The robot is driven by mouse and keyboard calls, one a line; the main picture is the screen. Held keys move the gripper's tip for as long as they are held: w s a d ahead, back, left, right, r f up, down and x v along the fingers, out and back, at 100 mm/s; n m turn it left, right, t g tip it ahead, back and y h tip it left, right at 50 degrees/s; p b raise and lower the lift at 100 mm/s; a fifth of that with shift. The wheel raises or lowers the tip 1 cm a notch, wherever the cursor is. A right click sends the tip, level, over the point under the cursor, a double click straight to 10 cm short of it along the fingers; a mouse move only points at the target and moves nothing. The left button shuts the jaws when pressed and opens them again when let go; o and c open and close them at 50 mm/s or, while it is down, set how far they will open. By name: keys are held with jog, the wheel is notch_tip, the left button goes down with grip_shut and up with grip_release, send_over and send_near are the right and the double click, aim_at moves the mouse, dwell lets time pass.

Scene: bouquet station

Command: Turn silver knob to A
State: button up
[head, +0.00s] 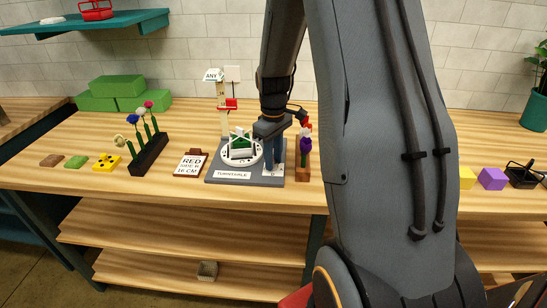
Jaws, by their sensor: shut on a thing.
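The turntable (213,172) is a grey base on the table, labelled TURNTABLE at its front. It carries a round white disc (230,156) with a small green and white block shape on it. A white dial plate (279,174) sits at the base's right end, with a letter that looks like D near its front. My gripper (271,168) points down over this plate and is shut on the silver knob there. The fingers hide the knob, so its pointer direction and the other letters cannot be read.
A flower holder (304,172) stands close to the right of the turntable. A post with a red slider (229,103) stands behind it. A sign (191,163) and a black flower rack (149,155) lie left. My arm hides the table to the right.

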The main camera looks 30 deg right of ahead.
jog(key=m, duration=0.4)
jog(key=shift+m, duration=0.3)
jog(key=m, duration=0.5)
jog(key=shift+m+p, duration=0.3)
jog(key=shift+p, duration=0.05)
jog(key=m, duration=0.5)
jog(key=shift+m, duration=2.4)
jog(key=o, duration=1)
jog(key=shift+o, duration=0.2)
jog(key=shift+r, duration=0.1)
